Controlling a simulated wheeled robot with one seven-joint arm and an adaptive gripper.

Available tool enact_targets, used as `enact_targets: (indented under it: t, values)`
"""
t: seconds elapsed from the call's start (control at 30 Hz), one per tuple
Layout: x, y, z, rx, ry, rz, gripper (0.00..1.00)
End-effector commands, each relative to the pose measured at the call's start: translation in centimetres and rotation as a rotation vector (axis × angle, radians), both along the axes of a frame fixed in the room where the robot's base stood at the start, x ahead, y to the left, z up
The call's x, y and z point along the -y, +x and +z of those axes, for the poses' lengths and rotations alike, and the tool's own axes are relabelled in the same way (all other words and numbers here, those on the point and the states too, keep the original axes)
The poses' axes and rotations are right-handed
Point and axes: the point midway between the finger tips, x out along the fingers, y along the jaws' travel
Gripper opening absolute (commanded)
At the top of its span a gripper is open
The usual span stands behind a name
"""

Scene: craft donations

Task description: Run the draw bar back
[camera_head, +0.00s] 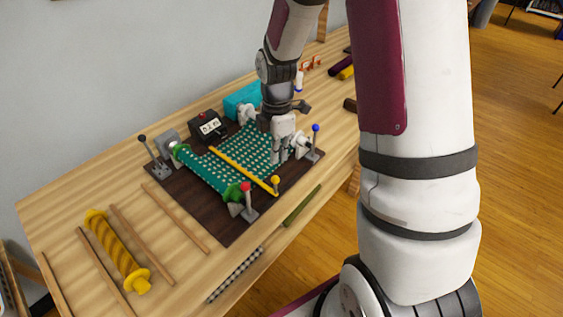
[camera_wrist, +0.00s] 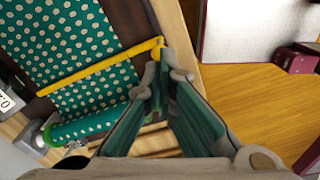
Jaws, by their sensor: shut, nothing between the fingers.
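The draw bar (camera_head: 238,165) is a thin yellow bar lying slantwise across the green, pale-dotted cloth (camera_head: 200,170) on a dark board. A small yellow knob (camera_head: 275,180) stands at its near right end. In the wrist view the bar (camera_wrist: 95,70) crosses the cloth (camera_wrist: 60,38), with its end just beyond my fingertips. My gripper (camera_head: 281,158) is shut and empty, pointing down over the right part of the board. In the wrist view my fingertips (camera_wrist: 166,75) appear close to the bar's knob end; I cannot tell whether they touch it.
A black-knobbed lever (camera_head: 143,140), a red-knobbed lever (camera_head: 247,192) and a blue-knobbed lever (camera_head: 315,130) stand at the board's corners. A counter box (camera_head: 208,126) and teal block (camera_head: 242,99) are behind. A yellow spool (camera_head: 118,250) and sticks lie left on the wooden table.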

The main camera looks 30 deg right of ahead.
Motion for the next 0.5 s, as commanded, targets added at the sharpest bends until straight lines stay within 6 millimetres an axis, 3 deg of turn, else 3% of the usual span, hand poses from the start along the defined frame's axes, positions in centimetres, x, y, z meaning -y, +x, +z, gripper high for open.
enact_targets:
  t: [0.2, 0.5]
  values:
    - [3.8, 0.9, -1.3, -0.085, 0.021, -0.653, 0.00]
    - [7.9, 1.1, -1.7, -0.264, 0.032, -1.623, 0.00]
